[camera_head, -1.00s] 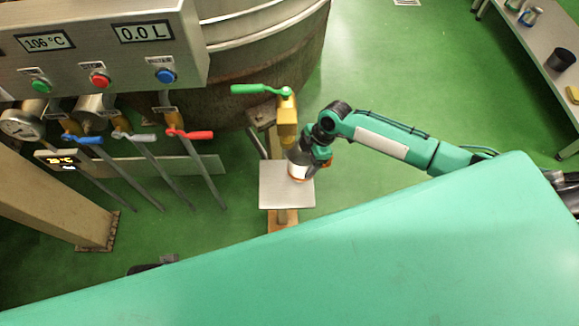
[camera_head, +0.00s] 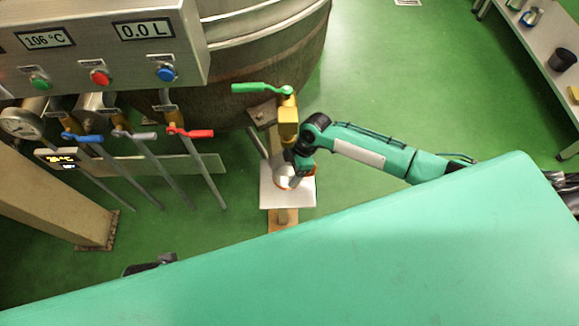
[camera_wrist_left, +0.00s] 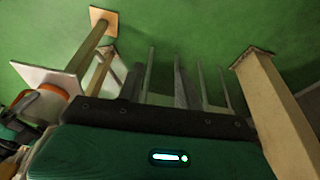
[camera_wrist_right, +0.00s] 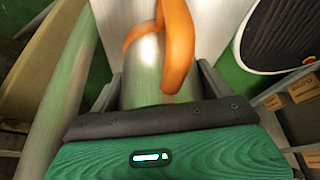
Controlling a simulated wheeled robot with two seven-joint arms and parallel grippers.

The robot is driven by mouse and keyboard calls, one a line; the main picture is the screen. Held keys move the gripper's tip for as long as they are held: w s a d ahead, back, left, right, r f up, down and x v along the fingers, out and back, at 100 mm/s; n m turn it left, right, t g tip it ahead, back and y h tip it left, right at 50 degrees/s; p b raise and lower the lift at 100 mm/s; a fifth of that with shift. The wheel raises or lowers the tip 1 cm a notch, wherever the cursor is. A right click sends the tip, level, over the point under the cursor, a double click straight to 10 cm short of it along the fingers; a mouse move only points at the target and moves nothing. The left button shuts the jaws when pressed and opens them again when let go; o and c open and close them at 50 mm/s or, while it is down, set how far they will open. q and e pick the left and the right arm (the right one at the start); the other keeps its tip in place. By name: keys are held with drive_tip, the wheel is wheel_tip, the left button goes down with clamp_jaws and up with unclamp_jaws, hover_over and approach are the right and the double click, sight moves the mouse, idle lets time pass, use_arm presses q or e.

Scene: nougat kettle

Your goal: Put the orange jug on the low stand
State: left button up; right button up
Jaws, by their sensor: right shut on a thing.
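The orange jug (camera_wrist_right: 146,70), a pale metallic body with an orange band and handle, is between the fingers of my right gripper (camera_wrist_right: 160,90), which is shut on it. In the head view the jug (camera_head: 284,180) is over the square plate of the low stand (camera_head: 273,199), partly hidden by my right gripper (camera_head: 291,171). The left wrist view shows the jug's orange band (camera_wrist_left: 61,87) at the stand's pale plate (camera_wrist_left: 30,76). I cannot tell whether the jug touches the plate. My left gripper (camera_wrist_left: 158,112) is away from the stand; its fingertips are unclear.
A yellow tap with a green lever (camera_head: 262,88) is right behind the stand, by the large kettle (camera_head: 265,60). Pipes with blue, grey and red levers (camera_head: 190,133) are at left. A bench (camera_head: 535,50) with small items is at far right. Green floor is clear between.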

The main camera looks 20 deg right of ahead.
drive_tip(key=o, duration=1.1)
drive_tip(key=shift+f, duration=0.1)
drive_tip(key=shift+c, duration=0.2)
use_arm(q)
drive_tip(key=shift+s, duration=0.2)
drive_tip(key=shift+r, duration=0.1)
drive_tip(key=f, duration=0.2)
drive_tip(key=f+p, duration=0.1)
drive_tip(key=shift+w+d+f+g+p, duration=0.15)
drive_tip(key=shift+w+f+g+p, duration=0.05)
drive_tip(key=shift+f+g+p, duration=0.15)
use_arm(e)
drive_tip(key=v, duration=1.2)
use_arm(q)
drive_tip(key=shift+w+r, duration=0.1)
drive_tip(key=shift+r, duration=0.05)
